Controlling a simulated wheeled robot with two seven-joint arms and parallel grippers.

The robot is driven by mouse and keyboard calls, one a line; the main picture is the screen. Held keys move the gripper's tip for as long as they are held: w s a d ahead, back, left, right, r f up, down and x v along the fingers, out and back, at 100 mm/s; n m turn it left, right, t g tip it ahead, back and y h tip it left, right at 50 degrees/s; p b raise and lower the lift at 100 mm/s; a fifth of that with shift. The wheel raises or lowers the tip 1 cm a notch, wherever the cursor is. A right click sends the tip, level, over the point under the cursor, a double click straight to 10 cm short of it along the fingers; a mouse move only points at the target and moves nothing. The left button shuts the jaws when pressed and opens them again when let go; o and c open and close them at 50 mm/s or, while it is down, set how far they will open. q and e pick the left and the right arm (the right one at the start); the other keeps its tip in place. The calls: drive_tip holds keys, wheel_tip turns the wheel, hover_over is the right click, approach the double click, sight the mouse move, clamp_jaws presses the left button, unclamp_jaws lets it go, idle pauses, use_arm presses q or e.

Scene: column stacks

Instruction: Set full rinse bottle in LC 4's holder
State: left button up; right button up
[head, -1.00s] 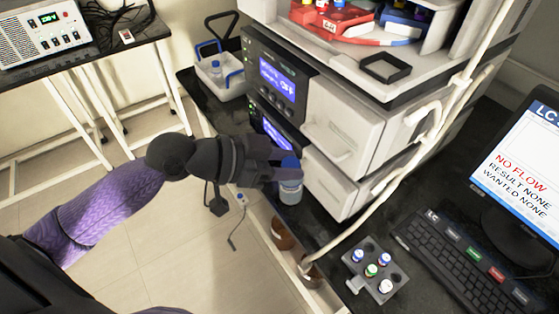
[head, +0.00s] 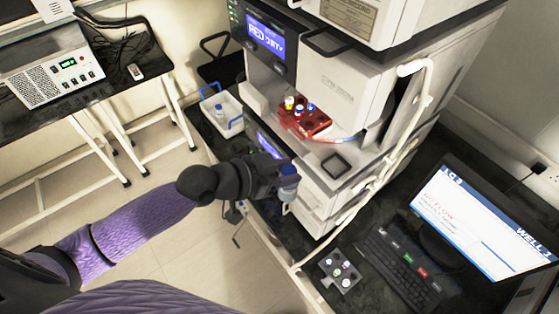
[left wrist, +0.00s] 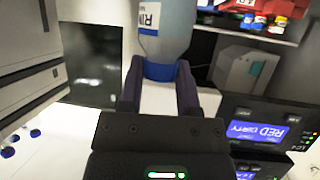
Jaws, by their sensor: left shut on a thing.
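My left gripper (head: 284,180) is shut on the rinse bottle (head: 288,194), a clear bottle with a blue cap, held beside the front of the instrument stack. In the left wrist view the bottle (left wrist: 168,28) shows part of a label reading "RIN", and its blue part (left wrist: 160,71) lies between the two fingers (left wrist: 160,92). A display on the stack (head: 266,38) reads "RED DIRTY"; it also shows upside down in the left wrist view (left wrist: 258,130). I cannot make out LC 4's holder. My right gripper is not in view.
A white caddy with blue handles (head: 228,126) stands on the black bench at the left. An open bay holds a red vial rack (head: 303,120). A pale tube (head: 384,165) runs down the stack. A vial rack (head: 340,272), keyboard (head: 405,272) and monitor (head: 480,225) stand at the right.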

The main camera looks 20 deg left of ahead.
use_arm(q)
drive_tip(key=shift+w+d+f, duration=0.2)
drive_tip(key=shift+w+d, duration=0.1)
drive_tip(key=shift+w, duration=0.1)
drive_tip(key=w+d+b, duration=0.6)
drive_tip(key=w+d, duration=0.1)
drive_tip(key=w, duration=0.3)
drive_tip(key=shift+w+d+f, duration=0.25)
drive_tip(key=shift+d, duration=0.05)
idle(0.5)
drive_tip(key=shift+w, duration=0.1)
drive_tip(key=shift+w+d+b, duration=0.2)
drive_tip(key=shift+d+b, duration=0.05)
drive_tip(key=shift+b, duration=0.1)
drive_tip(key=shift+f, duration=0.2)
idle(0.6)
